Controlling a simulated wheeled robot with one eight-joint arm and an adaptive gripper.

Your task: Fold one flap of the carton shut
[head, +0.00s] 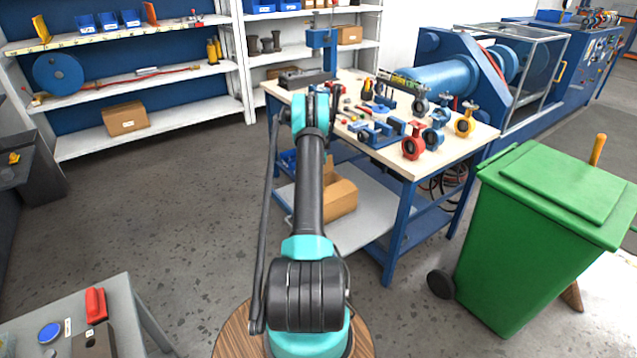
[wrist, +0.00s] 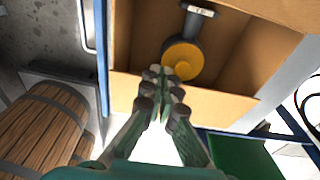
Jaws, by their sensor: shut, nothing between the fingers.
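The carton (head: 340,197) is brown cardboard and sits on the lower shelf of the workbench, partly behind my arm in the head view. In the wrist view its open top fills the upper middle and right. A yellow and grey valve (wrist: 184,57) lies inside. A carton flap (wrist: 205,104) runs along the near edge, and another (wrist: 285,12) shows at the upper right. My gripper (wrist: 160,76) is shut and empty. Its fingertips overlap the near flap and the opening in the picture; I cannot tell whether they touch the carton. My gripper is hidden in the head view.
The workbench (head: 455,153) carries several valves and tools above the carton. A blue bench leg (wrist: 102,60) stands left of the carton in the wrist view. A green bin (head: 540,225) stands to the right. The floor on the left (head: 190,190) is clear.

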